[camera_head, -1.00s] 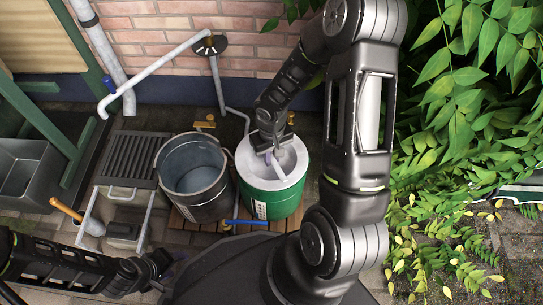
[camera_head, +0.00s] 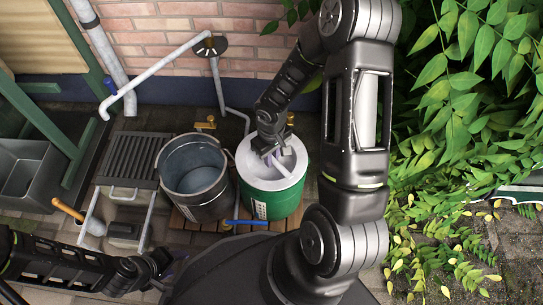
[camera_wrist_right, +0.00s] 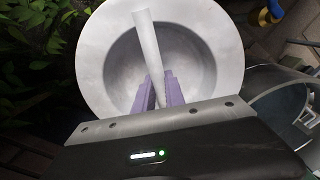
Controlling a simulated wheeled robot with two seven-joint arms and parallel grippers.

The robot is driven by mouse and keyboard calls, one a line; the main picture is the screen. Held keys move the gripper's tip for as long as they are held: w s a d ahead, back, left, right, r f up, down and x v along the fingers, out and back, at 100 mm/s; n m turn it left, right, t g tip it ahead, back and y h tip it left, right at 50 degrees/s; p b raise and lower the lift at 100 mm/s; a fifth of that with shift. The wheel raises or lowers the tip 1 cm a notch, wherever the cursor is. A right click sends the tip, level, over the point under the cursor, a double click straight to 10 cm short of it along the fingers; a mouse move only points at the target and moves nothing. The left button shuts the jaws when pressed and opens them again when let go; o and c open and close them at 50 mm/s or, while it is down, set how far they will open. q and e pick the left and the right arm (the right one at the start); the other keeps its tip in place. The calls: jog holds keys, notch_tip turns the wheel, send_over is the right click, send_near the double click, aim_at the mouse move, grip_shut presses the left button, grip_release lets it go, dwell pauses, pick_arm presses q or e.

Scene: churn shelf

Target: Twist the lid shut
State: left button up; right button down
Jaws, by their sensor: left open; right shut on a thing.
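The green churn (camera_head: 272,203) stands upright with the white lid (camera_head: 243,163) on its top. The lid has a wide rim and a recessed middle, and fills much of the right wrist view (camera_wrist_right: 100,55). A pale bar handle (camera_wrist_right: 148,40) crosses the recess. My right gripper (camera_head: 271,156) reaches down into the recess. Its purple fingers (camera_wrist_right: 160,92) are shut on the bar, one on each side. My left gripper (camera_head: 170,270) is open and empty at the lower left, apart from the churn. The lid's seam is too small to judge.
A dark metal bucket (camera_head: 193,178) stands close left of the churn. A blue-handled tool (camera_head: 247,222) lies in front. A slatted grey stand (camera_head: 133,158) and a sink (camera_head: 30,175) are further left. Leafy plants (camera_head: 450,130) fill the right. A brick wall and pipes are behind.

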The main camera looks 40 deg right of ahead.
jog(key=shift+r, duration=0.1)
jog(key=shift+n+p, duration=0.4)
jog(key=shift+n, duration=1)
jog(key=shift+n+p, duration=0.3)
jog(key=shift+n, duration=0.1)
jog(key=c, duration=1.3)
grip_release()
